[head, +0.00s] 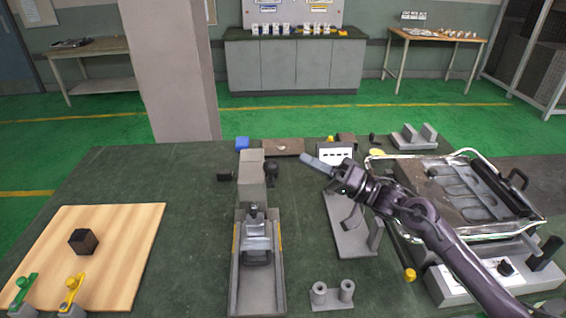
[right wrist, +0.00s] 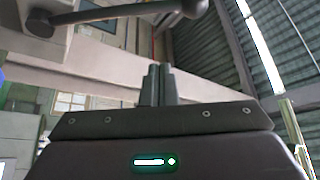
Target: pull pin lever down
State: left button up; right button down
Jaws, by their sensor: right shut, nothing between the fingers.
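A grey metal fixture (head: 257,290) stands at the middle of the table, with an upright block (head: 250,190) at its far end. A dark round knob (head: 271,172) sits at the block's right side. My right gripper (head: 304,158) is shut and empty, with its fingers pointing left, a little right of the knob and apart from it. In the right wrist view, the closed fingers (right wrist: 158,85) point up the picture. A dark lever arm (right wrist: 120,11) with a rounded end crosses above them; I take it for the pin lever. My left gripper is not in view.
A grey bracket (head: 350,235) stands under my right arm. A wire-framed tray (head: 440,185) is at the right. A two-post holder (head: 332,295) is near the front.

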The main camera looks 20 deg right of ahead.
jog(key=p+x, duration=0.2)
jog(key=x, duration=0.5)
jog(key=s+f+p, duration=0.1)
jog(key=s+a+f+p, duration=0.1)
jog(key=s, duration=0.1)
jog(key=shift+a+f, duration=0.15)
jog(key=shift+f, duration=0.15)
